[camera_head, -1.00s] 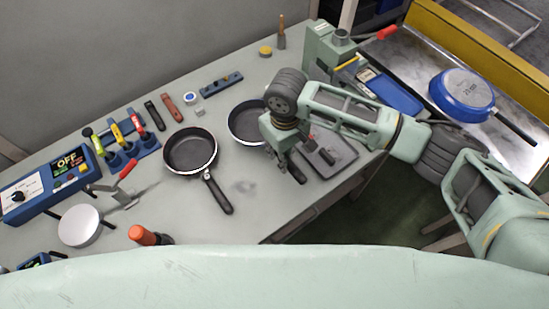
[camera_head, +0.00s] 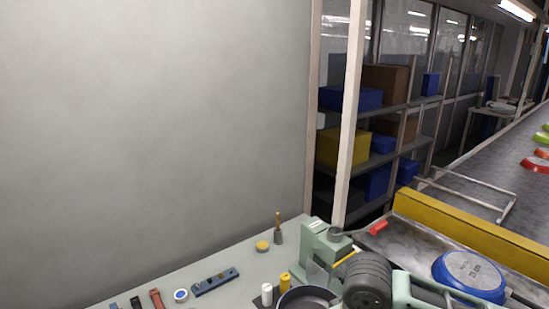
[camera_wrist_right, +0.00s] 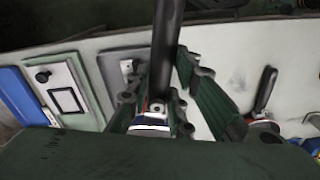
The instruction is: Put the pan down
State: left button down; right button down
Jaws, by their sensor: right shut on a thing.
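My right gripper (camera_wrist_right: 160,104) is shut on the black handle (camera_wrist_right: 168,45) of a dark pan in the right wrist view. The handle passes between the green-padded fingers, with a metal collar near the palm. A dark pan (camera_head: 306,298) shows at the bottom edge of the head view, beside my right wrist joint, and most of it is cut off. Whether it touches the table (camera_head: 232,262) cannot be told. Another black pan handle (camera_wrist_right: 265,90) lies on the worktop right of my fingers in the wrist view. My left gripper is out of view.
A green device (camera_head: 322,245) stands at the table's back right corner, with small white and yellow cylinders near it. A blue upturned pan (camera_head: 469,275) lies on the metal surface at right. Tools line the table's back edge. Shelves with boxes stand behind.

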jog(key=s+d+r+m, duration=0.4)
jog(key=s+d+r, duration=0.1)
jog(key=shift+m+b, duration=0.3)
jog(key=shift+b, duration=0.1)
jog(key=shift+w+d+r, duration=0.1)
